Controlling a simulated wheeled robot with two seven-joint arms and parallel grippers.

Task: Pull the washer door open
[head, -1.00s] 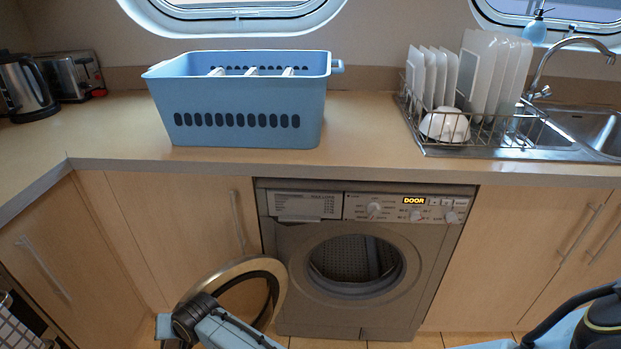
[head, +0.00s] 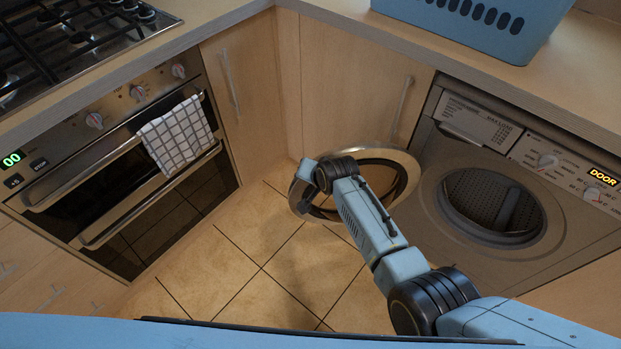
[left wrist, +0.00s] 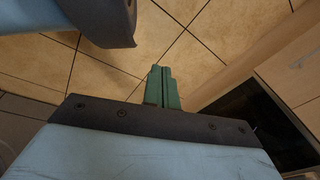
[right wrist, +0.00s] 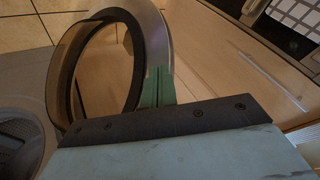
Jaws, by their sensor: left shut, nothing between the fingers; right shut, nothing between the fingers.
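The grey washer (head: 432,215) is at the right in the head view, its round opening (head: 495,205) uncovered. Its ring-shaped door (head: 388,154) stands swung wide out to the left of the opening. My right arm reaches to the door; its wrist covers part of the ring, and its fingers are hidden there. In the right wrist view my right gripper (right wrist: 157,72) is shut and empty, right against or just in front of the door's rim (right wrist: 150,25); I cannot tell if they touch. My left gripper (left wrist: 160,70) is shut and empty above the floor, shown only in the left wrist view.
An oven (head: 140,150) with a checked towel (head: 178,133) is at the left, under a hob (head: 75,40). Wooden cupboards (head: 350,80) fill the corner behind the door. A blue basket (head: 480,25) stands on the counter. Tiled floor (head: 240,265) between oven and door is clear.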

